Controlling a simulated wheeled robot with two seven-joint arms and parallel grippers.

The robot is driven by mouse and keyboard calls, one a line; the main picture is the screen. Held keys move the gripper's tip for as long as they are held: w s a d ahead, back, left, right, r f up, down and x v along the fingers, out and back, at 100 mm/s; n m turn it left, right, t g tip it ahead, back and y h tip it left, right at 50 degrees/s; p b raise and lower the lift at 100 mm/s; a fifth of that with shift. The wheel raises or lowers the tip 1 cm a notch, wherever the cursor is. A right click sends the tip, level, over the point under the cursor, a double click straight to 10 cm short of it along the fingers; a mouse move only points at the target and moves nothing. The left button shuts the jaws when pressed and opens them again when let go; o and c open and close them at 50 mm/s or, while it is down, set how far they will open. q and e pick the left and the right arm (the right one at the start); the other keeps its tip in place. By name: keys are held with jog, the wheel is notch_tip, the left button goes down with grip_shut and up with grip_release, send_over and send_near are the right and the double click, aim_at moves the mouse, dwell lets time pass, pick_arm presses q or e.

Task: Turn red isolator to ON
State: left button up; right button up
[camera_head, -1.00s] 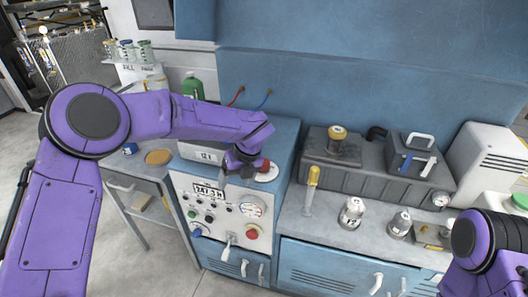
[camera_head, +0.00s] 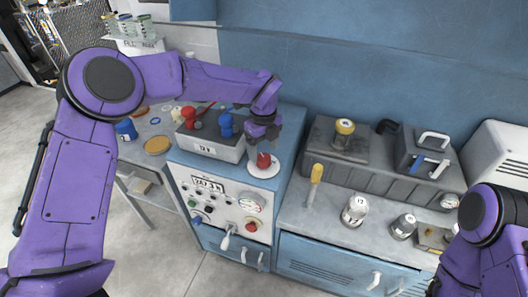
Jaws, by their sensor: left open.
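The red isolator (camera_head: 263,160) is a red knob on a round white plate (camera_head: 262,172) at the top right of a blue and grey control cabinet. I cannot tell whether a fingertip touches the knob. Any ON or OFF marking on the plate is too small to read. My right arm shows at the right edge; its gripper is out of frame.
A grey 12 V battery box (camera_head: 211,144) with red and blue terminals sits on the cabinet left of the isolator. The cabinet front carries a meter, buttons and levers. A workbench (camera_head: 325,224) to the right holds a yellow-handled tool (camera_head: 315,180) and several canisters.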

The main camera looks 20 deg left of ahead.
aim_at(264, 157)
pick_arm(q)
jog(key=f, duration=0.3)
jog(key=shift+w+f, duration=0.1)
jog(key=shift+w, duration=0.1)
jog(key=shift+f+p, duration=0.3)
jog(key=shift+f, duration=0.15)
jog(key=shift+s, duration=0.1)
jog(key=c, duration=1)
jog(key=shift+c, duration=0.2)
